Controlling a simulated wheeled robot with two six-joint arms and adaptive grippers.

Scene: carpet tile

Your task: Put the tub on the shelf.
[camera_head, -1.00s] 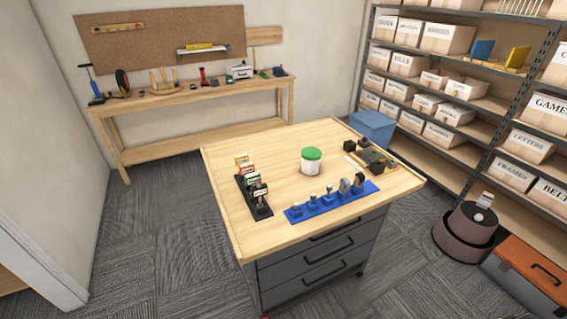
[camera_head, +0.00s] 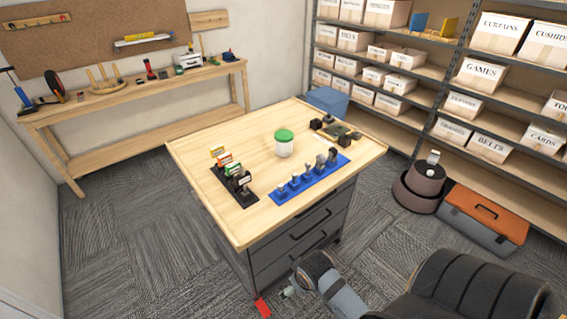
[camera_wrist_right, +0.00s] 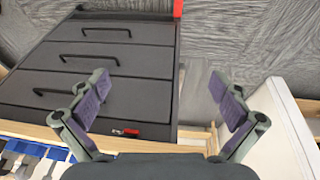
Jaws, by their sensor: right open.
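The tub (camera_head: 284,144) is white with a green lid and stands upright on the wooden top of the workbench (camera_head: 205,150) in the head view. The shelf unit (camera_head: 425,97) stands at the right, grey-framed and filled with many labelled boxes. My right gripper (camera_head: 288,291) shows low in the head view, below the bench's front corner and well apart from the tub. In the right wrist view the right gripper (camera_wrist_right: 162,92) is open and empty, facing the drawer front (camera_wrist_right: 90,75). The tub is outside the wrist view. My left gripper is not in view.
A blue tool holder (camera_head: 312,180) and a black card rack (camera_head: 236,190) stand in front of the tub. A dark device (camera_head: 340,131) is behind it, right. A toolbox (camera_head: 487,215) and a round brown bin (camera_head: 420,188) stand on the floor before the shelves.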

